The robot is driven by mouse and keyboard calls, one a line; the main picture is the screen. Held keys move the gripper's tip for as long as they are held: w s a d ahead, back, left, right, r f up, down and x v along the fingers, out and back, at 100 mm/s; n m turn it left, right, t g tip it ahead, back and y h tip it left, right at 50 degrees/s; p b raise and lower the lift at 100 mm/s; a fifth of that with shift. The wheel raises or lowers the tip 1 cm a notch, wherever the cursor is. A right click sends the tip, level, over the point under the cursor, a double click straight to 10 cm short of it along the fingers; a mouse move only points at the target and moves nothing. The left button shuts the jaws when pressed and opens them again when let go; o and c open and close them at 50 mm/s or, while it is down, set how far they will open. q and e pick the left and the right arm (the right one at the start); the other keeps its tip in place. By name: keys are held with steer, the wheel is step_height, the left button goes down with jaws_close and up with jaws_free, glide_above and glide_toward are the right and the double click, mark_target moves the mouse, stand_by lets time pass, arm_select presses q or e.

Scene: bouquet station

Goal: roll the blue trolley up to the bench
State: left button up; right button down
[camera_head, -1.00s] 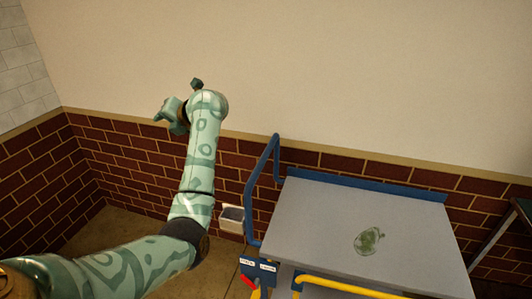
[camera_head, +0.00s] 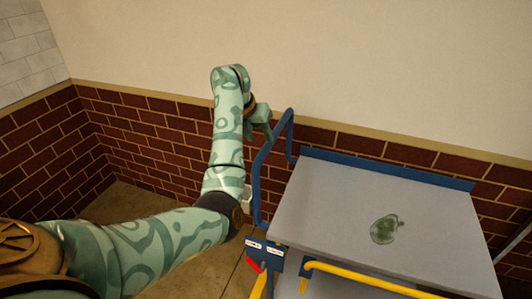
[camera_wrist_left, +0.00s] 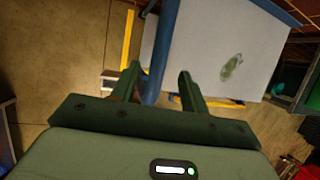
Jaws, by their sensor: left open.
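The blue trolley (camera_head: 340,215) stands at the right of the head view, with a grey top and a blue back edge. Its upright blue tube handle (camera_head: 257,185) is on its left end; the handle also shows in the left wrist view (camera_wrist_left: 166,40). My left gripper (camera_head: 262,122) is at the upper part of the handle. In the left wrist view my left gripper (camera_wrist_left: 160,82) is open, with the blue tube showing between its fingers; contact cannot be told. My right gripper is out of view. I cannot identify the bench for certain.
A flat green mark or item (camera_head: 385,229) is on the trolley top. Yellow rails (camera_head: 350,280) and a small blue panel with a red lever (camera_head: 262,254) are at its near side. A brick wall (camera_head: 130,140) runs behind. Bare floor (camera_head: 125,205) lies left.

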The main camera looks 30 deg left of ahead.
mark_target(265, 146)
arm_select(q)
steer(key=b+x, duration=0.2)
steer(key=x, duration=0.3)
steer(key=shift+w+f, duration=0.1)
steer(key=shift+f, duration=0.05)
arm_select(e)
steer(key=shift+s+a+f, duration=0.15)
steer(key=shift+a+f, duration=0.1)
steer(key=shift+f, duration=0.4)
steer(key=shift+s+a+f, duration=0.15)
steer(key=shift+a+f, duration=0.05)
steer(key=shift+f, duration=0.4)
arm_select(q)
steer(key=shift+c, duration=0.4)
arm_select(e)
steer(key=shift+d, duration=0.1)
